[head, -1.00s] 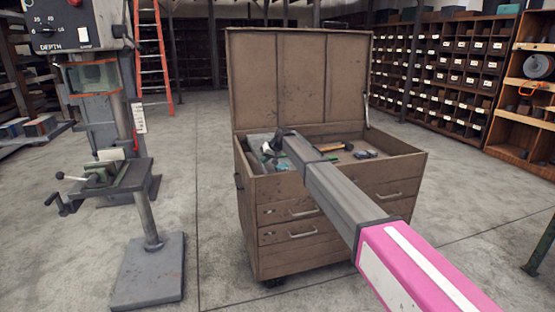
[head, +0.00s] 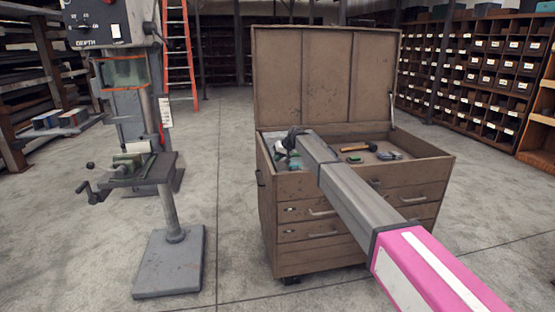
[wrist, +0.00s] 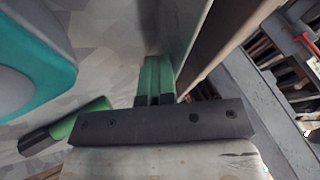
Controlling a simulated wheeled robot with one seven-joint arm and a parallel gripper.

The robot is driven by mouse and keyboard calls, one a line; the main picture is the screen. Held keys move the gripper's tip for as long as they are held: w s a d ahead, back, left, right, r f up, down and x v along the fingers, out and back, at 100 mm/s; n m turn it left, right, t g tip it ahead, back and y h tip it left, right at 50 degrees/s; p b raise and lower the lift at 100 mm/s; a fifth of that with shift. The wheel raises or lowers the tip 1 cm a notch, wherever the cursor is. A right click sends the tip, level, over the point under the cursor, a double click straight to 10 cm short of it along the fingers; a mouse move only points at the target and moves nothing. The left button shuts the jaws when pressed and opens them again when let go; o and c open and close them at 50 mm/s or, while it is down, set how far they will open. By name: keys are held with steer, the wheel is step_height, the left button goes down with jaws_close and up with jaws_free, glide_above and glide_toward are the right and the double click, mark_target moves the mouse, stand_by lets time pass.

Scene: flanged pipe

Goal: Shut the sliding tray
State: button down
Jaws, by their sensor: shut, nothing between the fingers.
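The brown tool chest (head: 345,255) stands with its lid up. A grey tray (head: 271,140) shows at the left end of its open top, partly hidden by my gripper. In the wrist view, a speckled grey surface and a wall beside the fingers look like this tray's floor and side (wrist: 188,35). My gripper (head: 293,137) is at the left end of the chest opening; its green fingers (wrist: 155,78) are together and empty, close beside that wall. I cannot tell whether they touch it. A teal object (wrist: 35,50) and a green-and-black handle (wrist: 70,122) lie left of the fingers.
A hammer (head: 357,147) and a small tool (head: 389,155) lie in the chest's right part. The front drawers (head: 310,212) look shut. A drill press (head: 125,95) and its vise stand left. Bare floor lies between press and chest.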

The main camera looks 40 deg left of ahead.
steer(key=w+d, duration=0.3)
steer(key=shift+r, duration=0.15)
steer(key=v, duration=0.9)
steer(key=shift+r, duration=0.2)
